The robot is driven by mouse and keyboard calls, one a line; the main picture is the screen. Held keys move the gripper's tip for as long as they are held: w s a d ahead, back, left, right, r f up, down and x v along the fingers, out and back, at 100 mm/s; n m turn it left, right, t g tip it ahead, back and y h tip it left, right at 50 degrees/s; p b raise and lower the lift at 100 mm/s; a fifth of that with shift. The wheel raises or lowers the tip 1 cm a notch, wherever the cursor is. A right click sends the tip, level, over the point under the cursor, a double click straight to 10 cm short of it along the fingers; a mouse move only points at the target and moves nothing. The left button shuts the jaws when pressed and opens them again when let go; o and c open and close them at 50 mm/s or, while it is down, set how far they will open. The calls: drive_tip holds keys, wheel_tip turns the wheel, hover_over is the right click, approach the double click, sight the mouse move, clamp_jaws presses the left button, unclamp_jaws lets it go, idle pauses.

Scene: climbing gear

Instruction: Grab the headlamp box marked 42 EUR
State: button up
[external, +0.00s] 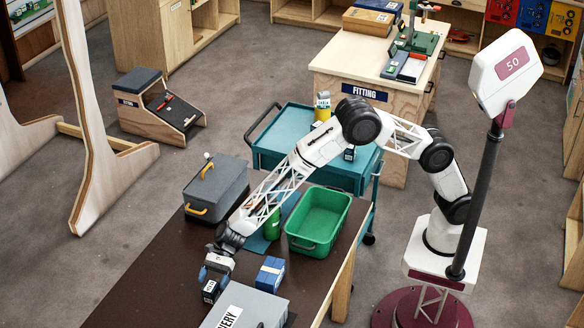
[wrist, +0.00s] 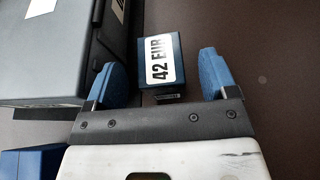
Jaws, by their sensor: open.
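The headlamp box (wrist: 164,58) is a small dark blue box with a white label reading 42 EUR on its top, lying on the dark brown table. In the wrist view it sits between and just beyond the two blue fingertips of my gripper (wrist: 168,78). The fingers are apart, with a gap on both sides of the box. In the external view my gripper (external: 215,270) is low over the table, and the small dark box (external: 210,291) shows just below it. I cannot tell whether the fingertips reach down beside it.
A grey case (external: 240,309) marked with a word ending in VERY lies close beside the box. A blue box (external: 269,272) stands near it. A green bin (external: 318,222), a green cylinder (external: 272,225) and a grey toolbox (external: 216,188) stand farther back. The table's left part is clear.

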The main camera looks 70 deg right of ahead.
sight(211, 285)
drive_tip(key=shift+x, duration=1.6)
drive_tip(key=c, duration=1.1)
drive_tip(key=shift+o, duration=0.2)
drive_tip(key=shift+r, duration=5)
